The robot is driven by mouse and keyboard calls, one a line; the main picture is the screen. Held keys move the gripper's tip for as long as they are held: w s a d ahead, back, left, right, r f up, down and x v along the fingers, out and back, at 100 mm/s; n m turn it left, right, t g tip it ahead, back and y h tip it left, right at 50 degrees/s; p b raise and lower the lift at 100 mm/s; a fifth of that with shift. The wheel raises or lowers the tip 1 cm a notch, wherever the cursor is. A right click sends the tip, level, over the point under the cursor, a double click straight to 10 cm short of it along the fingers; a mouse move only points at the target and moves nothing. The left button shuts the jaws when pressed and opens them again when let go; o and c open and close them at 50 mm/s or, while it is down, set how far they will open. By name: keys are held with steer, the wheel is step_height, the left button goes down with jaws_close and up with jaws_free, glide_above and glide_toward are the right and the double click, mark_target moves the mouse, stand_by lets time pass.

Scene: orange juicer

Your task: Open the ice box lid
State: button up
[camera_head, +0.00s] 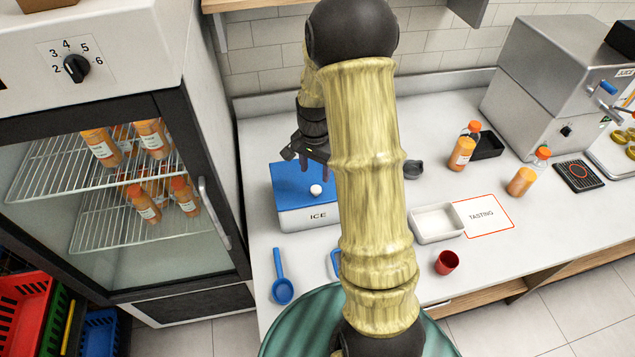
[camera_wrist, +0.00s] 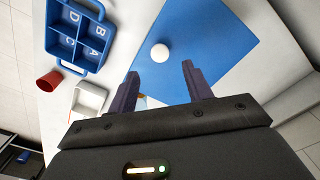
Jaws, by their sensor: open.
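The ice box (camera_head: 310,217) is a white box marked ICE on the counter, beside the fridge. Its blue lid (camera_head: 290,183) lies shut on top and has a round white knob (camera_head: 316,190). My gripper (camera_head: 315,166) is open and empty above the rear part of the lid. In the wrist view my gripper (camera_wrist: 159,73) has its two dark fingers spread, with the white knob (camera_wrist: 159,53) showing beyond and between the tips, apart from both. The blue lid (camera_wrist: 215,45) fills the middle of that view. My arm hides the counter right of the box.
A blue scoop (camera_head: 282,280) lies in front of the box. A blue tray with lettered compartments (camera_wrist: 79,48), a white tray (camera_head: 436,224) and a red cup (camera_head: 446,262) stand nearby. The fridge (camera_head: 130,180) closes off the left; bottles (camera_head: 461,153) stand farther right.

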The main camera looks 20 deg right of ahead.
mark_target(316, 189)
step_height(316, 189, down, 7)
steer(key=shift+d+f+p, duration=0.1)
steer(key=shift+d+p, duration=0.05)
steer(key=shift+p, duration=0.4)
